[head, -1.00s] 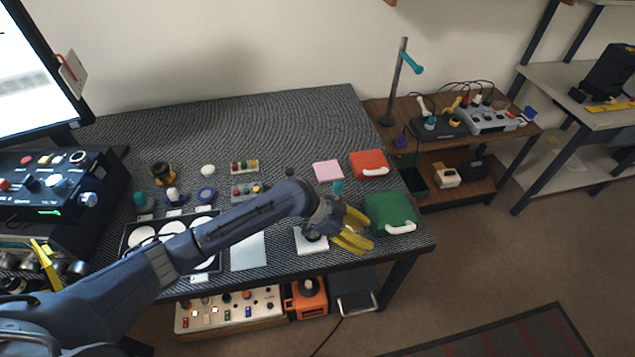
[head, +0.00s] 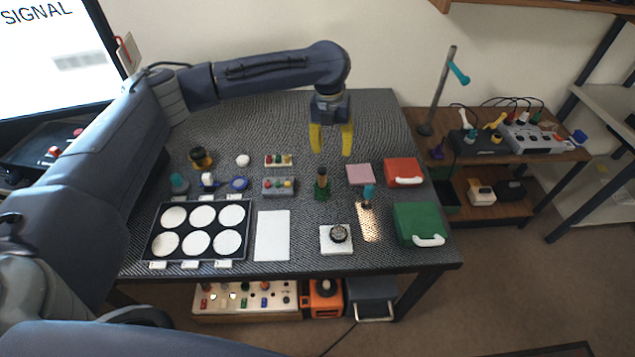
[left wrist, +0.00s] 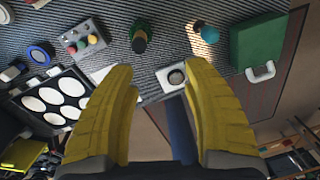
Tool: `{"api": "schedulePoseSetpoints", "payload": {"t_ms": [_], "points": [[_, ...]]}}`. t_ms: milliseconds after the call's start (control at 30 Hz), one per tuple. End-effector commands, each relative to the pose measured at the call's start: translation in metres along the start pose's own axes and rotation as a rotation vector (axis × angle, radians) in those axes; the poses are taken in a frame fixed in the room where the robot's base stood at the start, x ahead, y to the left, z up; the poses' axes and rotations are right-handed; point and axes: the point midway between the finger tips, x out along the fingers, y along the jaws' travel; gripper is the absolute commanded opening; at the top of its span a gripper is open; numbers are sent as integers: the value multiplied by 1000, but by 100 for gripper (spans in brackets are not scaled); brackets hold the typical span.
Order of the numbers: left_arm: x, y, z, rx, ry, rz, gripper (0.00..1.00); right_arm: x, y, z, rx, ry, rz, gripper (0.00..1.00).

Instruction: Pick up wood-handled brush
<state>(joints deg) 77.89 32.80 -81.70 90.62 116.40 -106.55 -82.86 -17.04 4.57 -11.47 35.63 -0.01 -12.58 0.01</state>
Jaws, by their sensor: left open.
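What looks like the wood-handled brush (head: 322,174) stands upright at a green holder (head: 321,190) in the middle of the mat. Its brown top also shows in the left wrist view (left wrist: 139,43), near the upper middle; the bristles cannot be made out. My left gripper (head: 331,153) is open and empty, pointing down with yellow fingers. In the head view it appears just above and behind the brush, apart from it. In the left wrist view its fingers (left wrist: 160,72) are spread, with the brush beyond them. My right gripper is not in view.
A teal-topped tool (head: 368,193), pink pad (head: 360,174), red case (head: 403,172) and green case (head: 418,222) stand to the right. A white block with a round lens part (head: 338,236) is in front. A black tray of white discs (head: 156,221) lies left.

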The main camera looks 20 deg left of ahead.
Motion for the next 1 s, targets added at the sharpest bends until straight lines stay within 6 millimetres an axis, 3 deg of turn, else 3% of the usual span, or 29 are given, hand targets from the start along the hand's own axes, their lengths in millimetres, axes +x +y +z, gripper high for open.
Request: {"api": "schedulePoseSetpoints", "payload": {"t_ms": [200,333,800,1000], "points": [[-24,18,11,124,-7,73,49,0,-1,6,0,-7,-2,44],[-19,22,12,142,-4,83,49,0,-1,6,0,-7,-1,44],[62,28,12,141,-3,83,49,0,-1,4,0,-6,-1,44],[86,30,12,141,-4,82,49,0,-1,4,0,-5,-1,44]]}}
